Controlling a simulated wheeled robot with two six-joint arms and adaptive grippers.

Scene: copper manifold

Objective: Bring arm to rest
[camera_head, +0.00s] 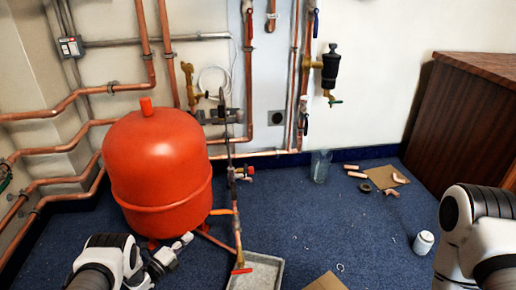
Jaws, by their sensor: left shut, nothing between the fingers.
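My left arm comes in at the bottom left. Its gripper (184,242) is shut and empty, in front of the lower front of the red tank (155,170). I cannot tell whether it touches the tank.
Copper pipes (60,147) run along the left wall. A vertical pipe with valves (236,175) stands right of the tank, above a grey tray (262,272). A wooden cabinet (462,120) is at right.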

